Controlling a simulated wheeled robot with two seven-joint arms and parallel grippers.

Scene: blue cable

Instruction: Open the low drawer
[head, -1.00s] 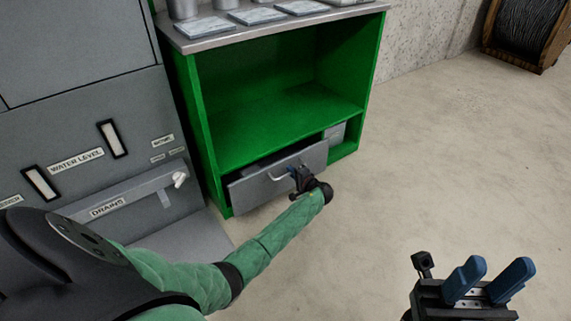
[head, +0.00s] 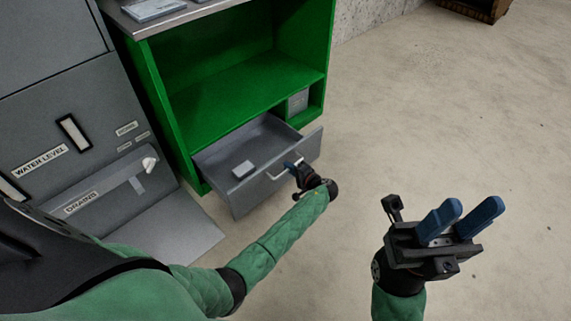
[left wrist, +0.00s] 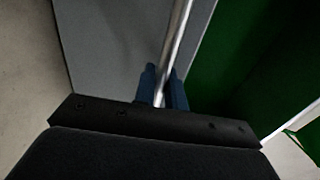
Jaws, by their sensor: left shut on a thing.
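The low grey drawer (head: 247,199) is in the bottom of the green cabinet (head: 161,115) in the head view. It is pulled well out, and its inside shows, with a small grey block (head: 243,169) lying in it. My left gripper (head: 294,166) is at the drawer front, shut on the metal bar handle (head: 279,175). In the left wrist view the handle (left wrist: 178,45) runs between the blue fingers (left wrist: 163,88). My right gripper (head: 460,220) is open and empty, held over the floor at the right, apart from the cabinet.
A grey machine panel (head: 60,120) with labels and a sloped base stands left of the cabinet. A small grey box (head: 298,102) sits in the cubby beside the drawer. The concrete floor (head: 430,110) to the right is clear.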

